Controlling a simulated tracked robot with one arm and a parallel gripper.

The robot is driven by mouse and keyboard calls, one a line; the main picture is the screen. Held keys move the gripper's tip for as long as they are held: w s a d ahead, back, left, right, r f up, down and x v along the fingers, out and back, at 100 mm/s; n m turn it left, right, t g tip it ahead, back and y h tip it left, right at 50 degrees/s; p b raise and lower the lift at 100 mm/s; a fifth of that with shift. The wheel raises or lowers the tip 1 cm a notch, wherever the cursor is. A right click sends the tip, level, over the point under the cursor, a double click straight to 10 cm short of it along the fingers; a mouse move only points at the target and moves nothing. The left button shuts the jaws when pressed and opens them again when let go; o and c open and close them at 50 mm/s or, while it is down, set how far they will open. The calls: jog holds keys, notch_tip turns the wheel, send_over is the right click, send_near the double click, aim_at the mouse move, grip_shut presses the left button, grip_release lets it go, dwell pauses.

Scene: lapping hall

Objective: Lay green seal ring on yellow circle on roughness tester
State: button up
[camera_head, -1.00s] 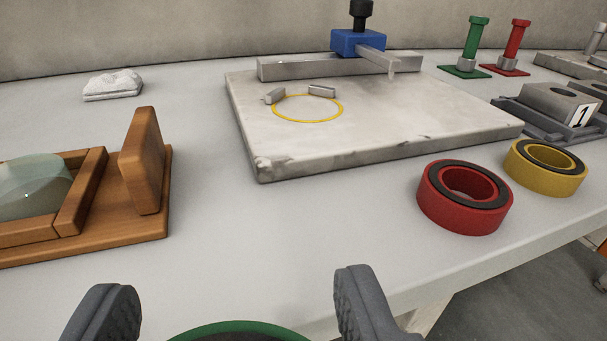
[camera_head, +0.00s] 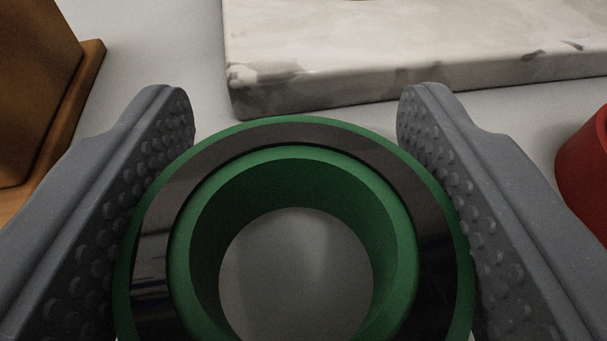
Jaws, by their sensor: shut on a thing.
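The green seal ring (camera_head: 408,222) has a black band on its top face and a wide hole with the grey bench showing through. My gripper (camera_head: 295,115) is shut on the ring, with one studded finger pressed to each side. The ring lies flat between the fingers, close to the bench; I cannot tell whether it touches it. The stone plate of the roughness tester (camera_head: 420,45) is just beyond the ring. The tester's blue head is out of view.
A brown wooden stand (camera_head: 35,90) is close on the left. A red ring (camera_head: 588,165) is at the right edge. The plate's front edge (camera_head: 400,95) is raised above the bench. Bare bench lies between the wooden stand and the plate.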

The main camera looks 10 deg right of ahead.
jog(key=shift+f, duration=0.35)
jog(key=shift+f, duration=0.15)
jog(key=o, duration=1)
jog(key=shift+f+b, duration=0.2)
jog(key=shift+b, duration=0.5)
jog(key=d+p+v, duration=0.1)
jog(key=p+v, duration=0.3)
jog(key=v, duration=0.9)
jog(key=shift+s+r, duration=0.3)
jog(key=shift+s, duration=0.15)
jog(key=shift+a, duration=0.15)
